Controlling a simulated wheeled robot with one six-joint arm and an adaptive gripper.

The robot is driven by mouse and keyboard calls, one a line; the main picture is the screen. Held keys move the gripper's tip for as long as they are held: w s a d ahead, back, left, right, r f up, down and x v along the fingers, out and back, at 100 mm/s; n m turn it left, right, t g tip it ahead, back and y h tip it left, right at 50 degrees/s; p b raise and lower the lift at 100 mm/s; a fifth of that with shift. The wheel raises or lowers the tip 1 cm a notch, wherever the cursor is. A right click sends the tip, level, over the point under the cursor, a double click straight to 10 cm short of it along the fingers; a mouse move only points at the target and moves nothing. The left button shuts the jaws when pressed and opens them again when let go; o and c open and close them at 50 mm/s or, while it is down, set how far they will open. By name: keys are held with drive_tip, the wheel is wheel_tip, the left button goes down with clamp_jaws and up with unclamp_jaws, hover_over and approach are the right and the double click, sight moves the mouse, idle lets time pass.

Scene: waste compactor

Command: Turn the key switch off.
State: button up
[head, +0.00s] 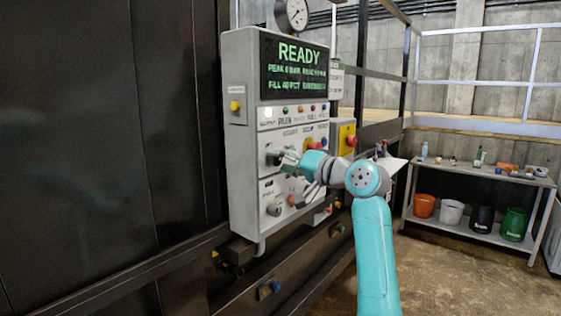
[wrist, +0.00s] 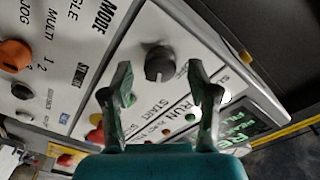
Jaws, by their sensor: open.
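A dark round rotary switch (wrist: 160,62) with a raised grip stands on the light grey control panel (wrist: 130,75). I take it to be the key switch, but its label is not readable. In the wrist view it lies just beyond and between my fingertips. My gripper (wrist: 162,85) is open and empty, one finger on each side of the switch's line, with no clear contact. The switch's exact turned position is hard to tell.
The cabinet's screen (head: 294,67) reads READY. Small indicator lamps (head: 285,110) sit below it. A red emergency button (head: 351,141) is on a yellow box at right. An orange knob (wrist: 15,55) is on the lower section. A shelf (head: 480,178) with buckets stands at far right.

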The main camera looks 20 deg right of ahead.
drive_tip(key=shift+w+a, duration=0.35)
clamp_jaws()
drive_tip(key=shift+n, duration=0.3)
drive_tip(key=n, duration=0.5)
drive_tip(key=shift+n, duration=0.4)
drive_tip(key=n, duration=0.5)
drive_tip(key=shift+n+y, duration=0.3)
